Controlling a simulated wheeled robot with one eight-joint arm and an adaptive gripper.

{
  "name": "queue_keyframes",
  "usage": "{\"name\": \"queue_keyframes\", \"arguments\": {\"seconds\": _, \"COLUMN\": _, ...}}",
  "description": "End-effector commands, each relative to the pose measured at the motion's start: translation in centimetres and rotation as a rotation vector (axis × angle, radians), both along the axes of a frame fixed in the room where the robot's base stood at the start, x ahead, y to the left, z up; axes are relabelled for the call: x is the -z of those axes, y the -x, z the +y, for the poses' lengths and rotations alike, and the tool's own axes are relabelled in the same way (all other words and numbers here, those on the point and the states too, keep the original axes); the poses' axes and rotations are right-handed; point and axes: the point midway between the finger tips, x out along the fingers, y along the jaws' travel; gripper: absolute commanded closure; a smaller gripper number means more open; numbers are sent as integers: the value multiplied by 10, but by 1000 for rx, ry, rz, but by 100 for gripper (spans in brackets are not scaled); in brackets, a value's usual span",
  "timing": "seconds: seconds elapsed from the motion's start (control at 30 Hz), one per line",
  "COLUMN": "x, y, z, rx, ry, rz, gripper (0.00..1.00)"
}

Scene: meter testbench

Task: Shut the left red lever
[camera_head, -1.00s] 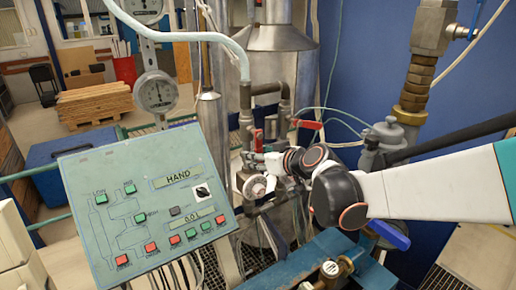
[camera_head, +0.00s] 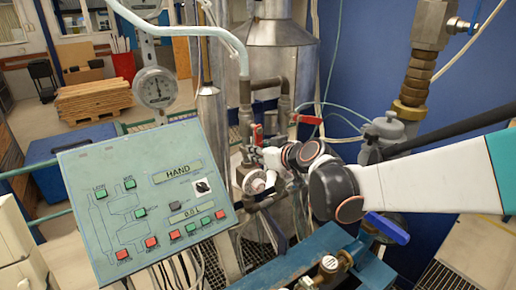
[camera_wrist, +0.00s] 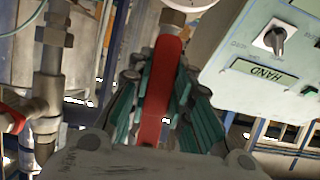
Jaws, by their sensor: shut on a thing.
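The left red lever (camera_head: 257,135) stands roughly upright on a pipe valve in the head view, just right of the control panel. In the wrist view, the red lever (camera_wrist: 160,88) runs up the middle between the teal finger pads. My gripper (camera_wrist: 156,105) is shut on it there. In the head view my gripper (camera_head: 251,156) is small and sits at the lever's lower part. The right red lever (camera_head: 309,120) lies nearly level on the neighbouring pipe, apart from my gripper. A bit of red at the left edge of the wrist view (camera_wrist: 12,120) appears to be that lever.
The green control panel (camera_head: 145,195) stands close on the left. A round gauge (camera_head: 155,88) is above it. A valve with a round dial (camera_head: 257,182) sits just below my gripper. A blue-handled valve (camera_head: 387,229) and blue frame are below my arm.

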Motion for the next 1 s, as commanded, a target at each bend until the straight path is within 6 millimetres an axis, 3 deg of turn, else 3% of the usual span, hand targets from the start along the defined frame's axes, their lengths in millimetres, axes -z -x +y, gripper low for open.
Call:
{"name": "queue_keyframes", "arguments": {"seconds": 0.47, "x": -4, "y": -13, "z": -19, "rx": 0, "ry": 284, "rz": -193, "gripper": 100}}
{"name": "queue_keyframes", "arguments": {"seconds": 1.0, "x": -25, "y": -29, "z": -43, "rx": 0, "ry": 705, "rz": -477, "gripper": 100}}
